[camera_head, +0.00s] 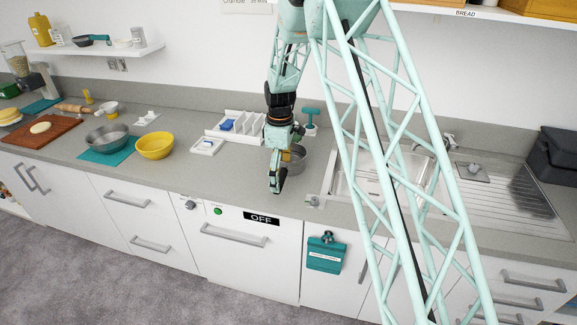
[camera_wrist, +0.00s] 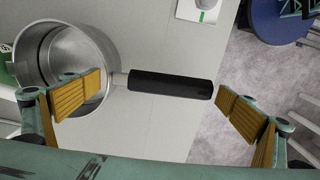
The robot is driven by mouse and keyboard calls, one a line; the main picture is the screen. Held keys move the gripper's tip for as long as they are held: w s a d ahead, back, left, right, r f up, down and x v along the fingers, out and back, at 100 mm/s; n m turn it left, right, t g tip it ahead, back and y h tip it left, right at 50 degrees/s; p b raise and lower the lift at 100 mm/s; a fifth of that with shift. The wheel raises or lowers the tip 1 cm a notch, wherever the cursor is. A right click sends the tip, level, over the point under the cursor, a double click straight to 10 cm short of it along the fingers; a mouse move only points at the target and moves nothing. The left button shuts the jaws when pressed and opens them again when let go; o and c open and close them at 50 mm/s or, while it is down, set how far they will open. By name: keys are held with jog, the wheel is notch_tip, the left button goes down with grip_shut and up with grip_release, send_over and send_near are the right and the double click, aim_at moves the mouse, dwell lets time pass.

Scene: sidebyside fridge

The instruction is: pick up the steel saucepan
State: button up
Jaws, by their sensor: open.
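The steel saucepan (camera_wrist: 62,55) shows at the left of the wrist view, and its black handle (camera_wrist: 170,84) points right. In the head view the saucepan (camera_head: 298,158) stands on the counter left of the sink, partly hidden behind my gripper (camera_head: 281,170). My gripper, also in the wrist view (camera_wrist: 158,98), is open and empty. In that view its left finger overlaps the near part of the pan, and its right finger is beyond the handle's end. The handle lies across the gap between the fingers; I see no grip on it.
The sink (camera_head: 385,172) lies right of the pan. A white rack (camera_head: 238,125) and small white tray (camera_head: 207,146) stand to the left. Farther left are a yellow bowl (camera_head: 155,146) and a metal bowl (camera_head: 107,137). The counter's front edge is close to my gripper.

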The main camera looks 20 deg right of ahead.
jog(key=shift+f, duration=0.75)
jog(key=shift+c, duration=0.9)
jog(key=c, duration=0.8)
